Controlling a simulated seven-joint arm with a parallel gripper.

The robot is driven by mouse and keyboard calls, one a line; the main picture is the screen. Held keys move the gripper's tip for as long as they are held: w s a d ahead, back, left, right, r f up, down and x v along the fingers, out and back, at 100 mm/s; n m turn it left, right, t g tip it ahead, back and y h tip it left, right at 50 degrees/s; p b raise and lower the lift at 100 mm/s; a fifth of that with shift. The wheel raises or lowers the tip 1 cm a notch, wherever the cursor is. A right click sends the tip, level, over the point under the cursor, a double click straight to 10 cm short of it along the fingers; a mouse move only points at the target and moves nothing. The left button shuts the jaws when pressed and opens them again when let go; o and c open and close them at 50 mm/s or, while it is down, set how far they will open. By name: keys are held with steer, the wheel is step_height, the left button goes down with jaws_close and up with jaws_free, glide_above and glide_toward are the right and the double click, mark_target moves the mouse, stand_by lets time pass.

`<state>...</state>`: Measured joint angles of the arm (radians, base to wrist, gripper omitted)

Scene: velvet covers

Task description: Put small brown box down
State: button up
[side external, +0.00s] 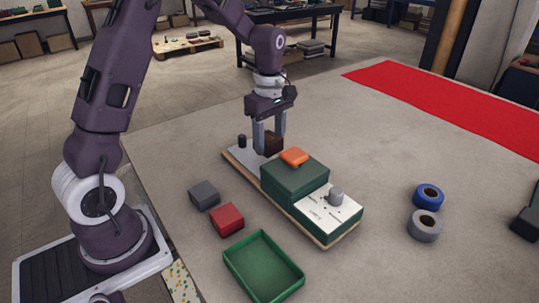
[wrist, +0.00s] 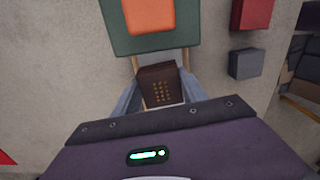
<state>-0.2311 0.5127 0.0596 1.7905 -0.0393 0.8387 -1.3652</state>
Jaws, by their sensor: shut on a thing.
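The small brown box (side external: 274,143) is between the fingers of my gripper (side external: 269,140), over the far-left part of the long wooden board. In the wrist view the brown box (wrist: 160,86) shows a pattern of small dots, with a finger of my gripper (wrist: 160,95) on each side. My gripper is shut on it. I cannot tell whether the box touches the board (side external: 237,162) or hangs just above it. A dark green box (side external: 290,178) with an orange piece (side external: 294,157) on top stands right beside it.
A white panel with a grey knob (side external: 336,194) is at the board's near end. A grey block (side external: 204,194), a red block (side external: 227,219) and a green tray (side external: 263,266) lie to the left and front. Blue (side external: 428,196) and grey (side external: 424,225) tape rolls are at right. A red cloth (side external: 455,105) lies behind.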

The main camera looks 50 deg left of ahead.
step_height(320, 180, up, 5)
steer(key=shift+f, duration=0.1)
steer(key=r, duration=0.5)
steer(key=shift+d, duration=0.3)
steer(key=s+d+m, duration=0.4)
steer(key=d+m, duration=0.3)
steer(key=d, duration=0.3)
steer(key=m, duration=1.2)
glide_above(260, 273)
step_height(260, 273, down, 18)
steer(key=shift+r, duration=0.2)
steer(key=shift+f, duration=0.1)
steer(key=o, duration=1.5)
